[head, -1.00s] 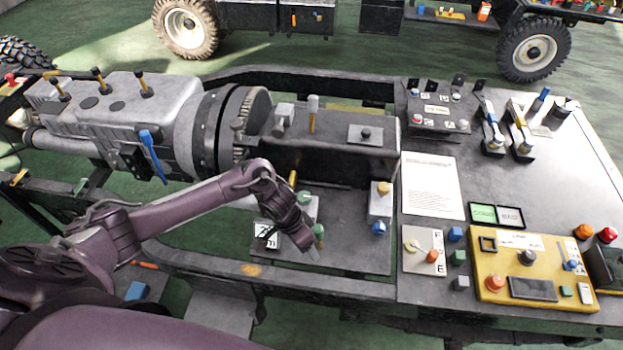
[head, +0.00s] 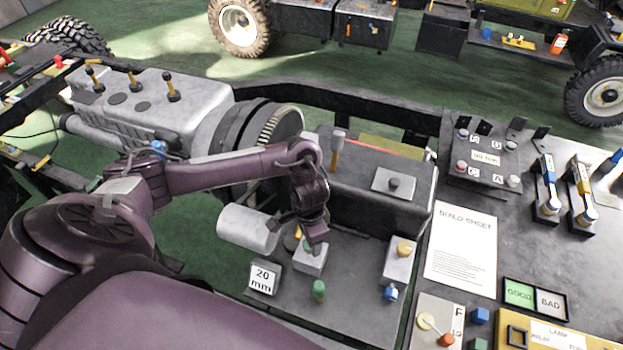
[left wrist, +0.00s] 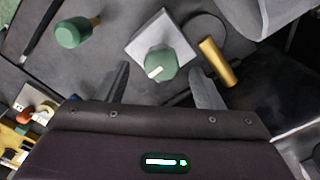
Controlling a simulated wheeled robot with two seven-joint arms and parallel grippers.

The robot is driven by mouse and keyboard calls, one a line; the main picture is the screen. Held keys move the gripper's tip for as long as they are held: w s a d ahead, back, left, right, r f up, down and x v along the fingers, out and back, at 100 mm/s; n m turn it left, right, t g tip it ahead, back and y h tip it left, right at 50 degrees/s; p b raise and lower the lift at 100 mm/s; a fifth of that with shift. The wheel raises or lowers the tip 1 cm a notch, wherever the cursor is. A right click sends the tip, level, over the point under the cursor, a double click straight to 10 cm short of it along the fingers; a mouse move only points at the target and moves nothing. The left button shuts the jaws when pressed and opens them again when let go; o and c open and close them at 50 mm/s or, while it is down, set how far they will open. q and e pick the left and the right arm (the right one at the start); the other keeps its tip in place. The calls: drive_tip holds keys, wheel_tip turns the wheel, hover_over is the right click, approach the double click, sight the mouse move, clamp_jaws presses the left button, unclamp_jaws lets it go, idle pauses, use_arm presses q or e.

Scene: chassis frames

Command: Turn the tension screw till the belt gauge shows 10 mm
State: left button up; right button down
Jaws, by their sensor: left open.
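My left gripper (head: 314,238) is over a pale block (head: 309,262) that carries a green knob, mostly hidden by the gripper in the head view. In the left wrist view the green knob (left wrist: 160,65) has a white mark and sits on a square pale block (left wrist: 137,45). The left gripper (left wrist: 162,78) is open and empty, its fingers on either side of the knob's near edge; contact cannot be told. My right gripper is not in view.
A second green knob (head: 319,290) stands in front of the block, and also shows in the left wrist view (left wrist: 73,32). A brass-coloured pin (left wrist: 217,62) lies close to the right finger. To the right are a block with a yellow knob (head: 404,248) and a build sheet (head: 460,245).

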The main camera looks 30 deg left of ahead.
use_arm(q)
drive_tip(key=shift+w+f, duration=0.25)
drive_tip(key=shift+f, duration=1.4)
drive_tip(key=c, duration=1)
drive_tip(key=shift+o, duration=0.2)
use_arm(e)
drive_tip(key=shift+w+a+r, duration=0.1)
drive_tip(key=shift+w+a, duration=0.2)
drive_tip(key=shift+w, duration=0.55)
use_arm(q)
drive_tip(key=shift+m, duration=0.4)
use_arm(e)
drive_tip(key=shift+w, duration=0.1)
